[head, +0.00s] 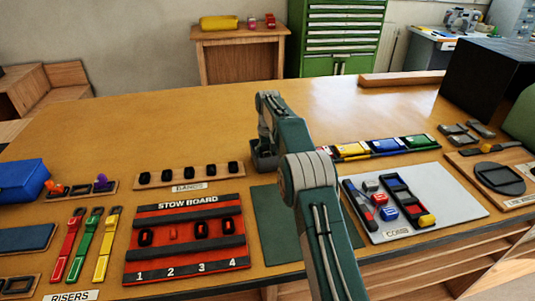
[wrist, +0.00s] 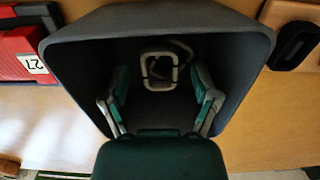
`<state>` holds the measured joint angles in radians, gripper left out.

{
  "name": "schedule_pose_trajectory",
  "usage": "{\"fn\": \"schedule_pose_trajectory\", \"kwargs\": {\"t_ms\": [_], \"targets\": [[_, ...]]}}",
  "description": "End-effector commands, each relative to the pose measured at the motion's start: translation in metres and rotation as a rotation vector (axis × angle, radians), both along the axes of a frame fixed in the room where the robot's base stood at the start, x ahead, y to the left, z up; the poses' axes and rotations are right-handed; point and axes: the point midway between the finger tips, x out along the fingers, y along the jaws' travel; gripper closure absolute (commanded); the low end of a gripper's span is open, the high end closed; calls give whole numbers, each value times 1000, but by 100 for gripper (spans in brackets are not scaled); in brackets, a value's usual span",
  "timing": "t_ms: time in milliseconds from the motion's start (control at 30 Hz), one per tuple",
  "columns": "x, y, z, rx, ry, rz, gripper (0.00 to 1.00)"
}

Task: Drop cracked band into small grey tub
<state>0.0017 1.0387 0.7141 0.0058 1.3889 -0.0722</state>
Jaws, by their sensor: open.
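The small grey tub (head: 264,161) stands on the table behind the green mat, partly hidden by my arm in the head view. In the wrist view the tub (wrist: 255,40) fills the middle, seen from above. My gripper (wrist: 161,85) is over and partly within the tub's opening, its two fingers spread apart. A dark band-like ring with a pale squarish outline (wrist: 146,70) shows inside the tub, between and beyond the fingers. The fingers look clear of it. I cannot make out a crack.
A wooden strip with several black bands (head: 190,174) lies left of the tub. The red stow board (head: 187,264) is in front of it. A pale board (head: 440,195) with tools lies right of my arm. The table behind the tub is clear.

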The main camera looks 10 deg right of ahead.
Motion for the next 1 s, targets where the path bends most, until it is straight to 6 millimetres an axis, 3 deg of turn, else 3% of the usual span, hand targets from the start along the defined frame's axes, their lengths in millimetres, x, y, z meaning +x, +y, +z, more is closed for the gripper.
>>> {"fn": "schedule_pose_trajectory", "kwargs": {"t_ms": [233, 533, 1000], "targets": [[0, 0, 7, 0, -3, 0, 21], [1, 0, 60, 0, -4, 0, 21], [-3, 0, 96, 0, -13, -2, 21]]}}
